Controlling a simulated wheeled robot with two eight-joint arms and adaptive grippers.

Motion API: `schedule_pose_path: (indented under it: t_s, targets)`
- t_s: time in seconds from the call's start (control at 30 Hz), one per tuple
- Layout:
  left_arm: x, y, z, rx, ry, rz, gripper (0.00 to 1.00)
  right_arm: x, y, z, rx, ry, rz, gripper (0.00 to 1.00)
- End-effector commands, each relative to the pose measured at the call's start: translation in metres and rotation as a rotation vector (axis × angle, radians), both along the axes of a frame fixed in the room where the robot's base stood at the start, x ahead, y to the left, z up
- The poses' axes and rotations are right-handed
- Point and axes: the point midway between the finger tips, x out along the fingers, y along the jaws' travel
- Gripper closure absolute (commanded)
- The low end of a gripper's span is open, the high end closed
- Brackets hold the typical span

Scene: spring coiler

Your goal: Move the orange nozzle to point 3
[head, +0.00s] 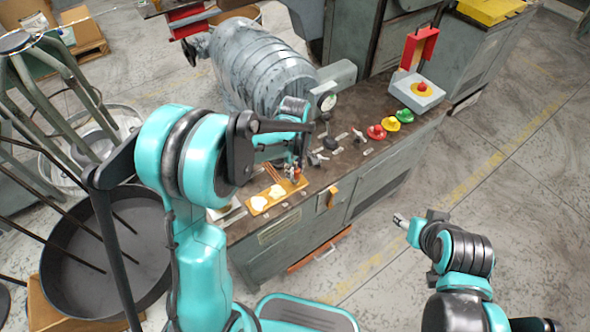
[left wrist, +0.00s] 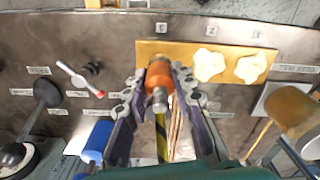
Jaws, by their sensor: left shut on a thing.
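The orange nozzle (left wrist: 159,74), with a grey metal tip, is between the fingers of my left gripper (left wrist: 156,84) in the left wrist view. The fingers are shut on it. It is over the left end of a yellow-orange board (left wrist: 228,49); I cannot tell whether it touches the board. Two white, irregular patches (left wrist: 208,64) show on the board to the right. Small marker labels sit behind the board, too small to read surely. In the head view my left gripper (head: 293,172) is at the right end of the board (head: 258,209). My right gripper (head: 399,219) is away from the bench.
The bench (head: 345,178) also holds red, yellow and green knobs (head: 391,119), a gauge (head: 327,102) and a red-and-white switch box (head: 417,91). In the left wrist view, a dark spoon-like tool (left wrist: 45,95) and a blue cylinder (left wrist: 97,140) lie left of the gripper.

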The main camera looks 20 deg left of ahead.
Motion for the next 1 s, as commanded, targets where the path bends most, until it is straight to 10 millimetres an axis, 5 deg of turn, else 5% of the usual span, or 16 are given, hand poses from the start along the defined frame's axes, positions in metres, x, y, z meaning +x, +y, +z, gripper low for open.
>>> schedule_pose_path:
  t_s: [0.3,0.33,0.4,0.77,1.0]
  targets:
    - [0.000,0.000,-0.004,0.000,0.000,0.000,1.00,0.000,0.000,-0.004,0.000,0.000,0.000,0.50]
    - [0.000,0.000,-0.004,0.000,0.000,0.000,0.70,0.000,0.000,-0.003,0.000,0.000,0.000,0.50]
    - [0.000,0.000,-0.004,0.000,0.000,0.000,0.52,0.000,0.000,-0.003,0.000,0.000,0.000,0.50]
    - [0.000,0.000,-0.001,0.000,0.000,0.000,0.51,0.000,0.000,-0.003,0.000,0.000,0.000,0.50]
    - [0.000,0.000,0.038,0.000,0.000,0.000,0.51,0.000,0.000,-0.003,0.000,0.000,0.000,0.50]
